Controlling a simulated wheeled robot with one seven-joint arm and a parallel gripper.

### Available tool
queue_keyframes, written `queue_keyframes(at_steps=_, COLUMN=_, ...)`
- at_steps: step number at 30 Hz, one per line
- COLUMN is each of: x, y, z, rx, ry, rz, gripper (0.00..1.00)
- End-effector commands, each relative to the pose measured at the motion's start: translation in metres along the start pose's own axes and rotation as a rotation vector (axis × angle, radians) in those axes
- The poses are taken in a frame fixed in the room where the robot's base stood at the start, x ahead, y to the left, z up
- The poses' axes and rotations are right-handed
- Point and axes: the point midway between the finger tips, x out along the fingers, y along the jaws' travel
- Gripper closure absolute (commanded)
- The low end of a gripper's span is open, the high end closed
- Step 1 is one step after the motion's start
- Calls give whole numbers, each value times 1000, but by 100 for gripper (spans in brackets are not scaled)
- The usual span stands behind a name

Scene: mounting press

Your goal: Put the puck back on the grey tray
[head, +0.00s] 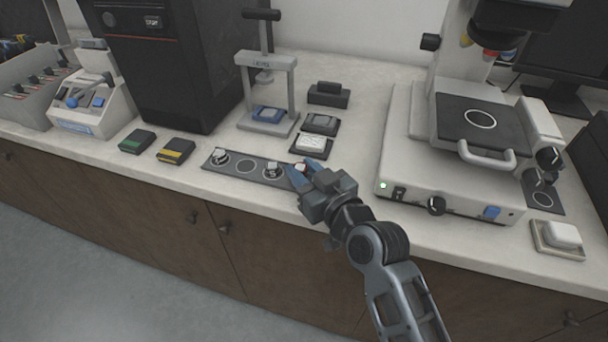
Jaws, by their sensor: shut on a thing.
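The grey tray (259,172) lies near the front edge of the counter. One puck (220,156) sits at its left end and another puck (272,168) sits right of the middle. An empty ring mark (247,166) shows between them. My gripper (303,173) is low at the tray's right end, its blue fingers shut on a small pale puck (300,167) with a reddish part. The fingers hide most of this puck and the tray's right end. I cannot tell whether the held puck touches the tray.
Behind the tray stands a hand press (267,62) with a blue block (268,114) on its base. Dark and white boxes (312,143) lie behind my gripper. A microscope (450,190) stands to the right. Green (137,141) and yellow (176,151) boxes lie left.

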Motion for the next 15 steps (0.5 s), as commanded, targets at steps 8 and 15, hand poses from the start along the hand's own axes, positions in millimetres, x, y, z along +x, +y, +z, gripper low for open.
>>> queue_keyframes(at_steps=8, x=2, y=0, z=10, rx=0, ry=1, rz=1, gripper=99)
queue_keyframes(at_steps=15, x=2, y=0, z=13, rx=0, ry=1, rz=1, gripper=66)
